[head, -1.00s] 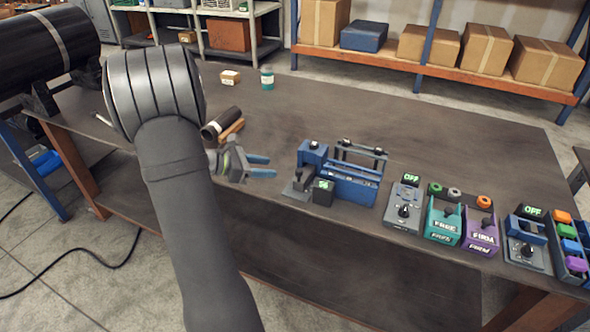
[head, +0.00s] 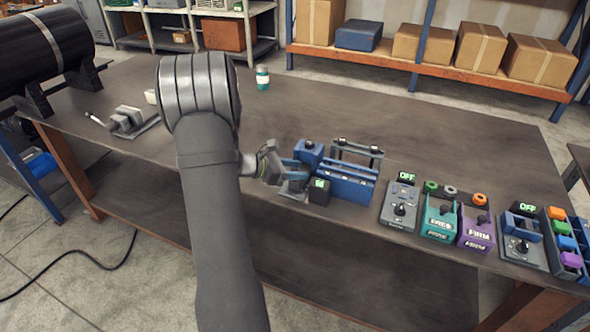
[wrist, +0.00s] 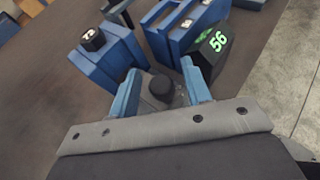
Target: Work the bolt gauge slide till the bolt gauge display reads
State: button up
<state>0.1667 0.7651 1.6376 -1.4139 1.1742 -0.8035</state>
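The bolt gauge is a blue device (head: 345,186) on the workbench. Its black display box (head: 319,190) shows green digits; in the wrist view the display (wrist: 214,42) reads 56. A dark round knob (wrist: 160,86), which appears to be the slide's handle, stands on a grey base beside the gauge. My gripper (wrist: 163,88) is open, its blue fingers on either side of the knob with gaps showing. In the head view my gripper (head: 290,172) is at the left end of the gauge, partly hidden by my arm. A blue block (wrist: 104,54) has a black cap marked with white digits.
Right of the gauge stand a grey box reading OFF (head: 400,207), a teal box (head: 438,220), a purple box (head: 479,230) and another OFF unit (head: 522,237). A green-banded jar (head: 262,78) stands behind. The rear middle of the workbench (head: 430,130) is clear.

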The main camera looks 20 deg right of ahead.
grip_shut()
jog(key=shift+w+d, duration=0.95)
jog(key=shift+w, duration=0.05)
jog(key=shift+o, duration=0.5)
grip_release()
jog(key=shift+a, duration=0.1)
jog(key=v, duration=1.7)
jog(key=shift+a, duration=0.15)
